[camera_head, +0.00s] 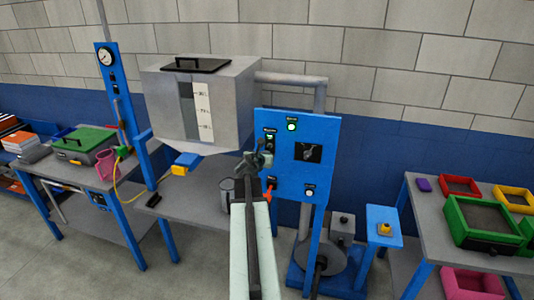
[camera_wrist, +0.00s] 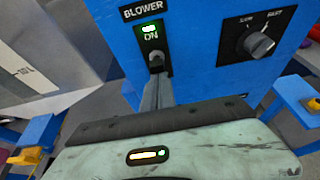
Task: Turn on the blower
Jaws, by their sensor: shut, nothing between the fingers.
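The blue control panel (camera_head: 318,170) stands in the middle of the head view. In the wrist view the blower switch (camera_wrist: 156,60) sits on a black plate under a "BLOWER" label (camera_wrist: 142,9). The plate shows a lit green light (camera_wrist: 149,29) and green "ON" lettering. My gripper (camera_wrist: 157,80) is shut and empty, with its fingertips right at the lower end of the switch; I cannot tell whether they touch. In the head view my gripper (camera_head: 254,160) is at the panel's left edge and hides part of it.
A slow/fast knob (camera_wrist: 258,44) is right of the switch. A green lamp (camera_head: 292,126) glows on the panel. A grey hopper (camera_head: 225,105) stands to the left, and a side table (camera_head: 420,215) with coloured trays stands right.

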